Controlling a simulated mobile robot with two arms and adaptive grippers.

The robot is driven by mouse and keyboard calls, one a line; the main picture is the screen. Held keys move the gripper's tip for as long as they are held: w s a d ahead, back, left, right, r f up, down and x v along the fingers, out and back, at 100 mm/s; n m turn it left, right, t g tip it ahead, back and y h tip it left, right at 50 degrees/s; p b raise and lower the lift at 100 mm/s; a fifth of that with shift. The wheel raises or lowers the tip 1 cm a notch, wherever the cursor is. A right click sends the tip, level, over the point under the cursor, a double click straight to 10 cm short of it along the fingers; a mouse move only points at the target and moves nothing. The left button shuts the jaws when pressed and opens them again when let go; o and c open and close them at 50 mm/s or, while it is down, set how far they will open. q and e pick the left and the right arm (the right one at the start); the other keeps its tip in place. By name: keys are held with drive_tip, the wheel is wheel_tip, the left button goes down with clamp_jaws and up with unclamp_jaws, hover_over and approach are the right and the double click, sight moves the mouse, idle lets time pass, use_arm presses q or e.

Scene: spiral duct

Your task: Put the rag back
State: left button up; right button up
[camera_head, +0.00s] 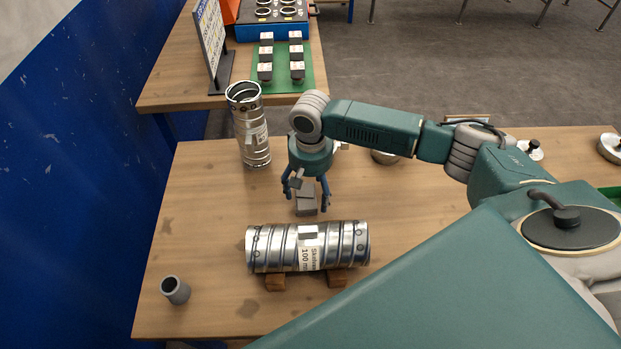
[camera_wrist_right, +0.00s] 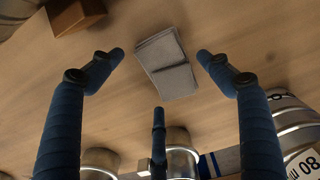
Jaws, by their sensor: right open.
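The rag (camera_head: 306,203) is a small folded grey cloth on the wooden table, behind the lying duct in the head view. The right wrist view shows the rag (camera_wrist_right: 167,62) flat on the wood with a fold line across it. My right gripper (camera_head: 307,203) points down above it, with its fingers spread. In the wrist view the fingertips of my right gripper (camera_wrist_right: 160,60) stand apart on either side of the rag, and a third finger is below it; none visibly grips it. My left gripper is not in view.
A spiral duct (camera_head: 275,247) lies on wooden blocks in front of the gripper. An upright duct (camera_head: 254,135) stands at back left and a grey cup (camera_head: 175,290) at front left. A green mat (camera_head: 286,66) lies on the rear table. The table's left middle is clear.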

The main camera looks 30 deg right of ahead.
sight(310, 196)
wheel_tip(310, 196, up, 11)
drive_tip(key=b, duration=0.2)
drive_tip(key=shift+r, duration=0.15)
idle(0.4)
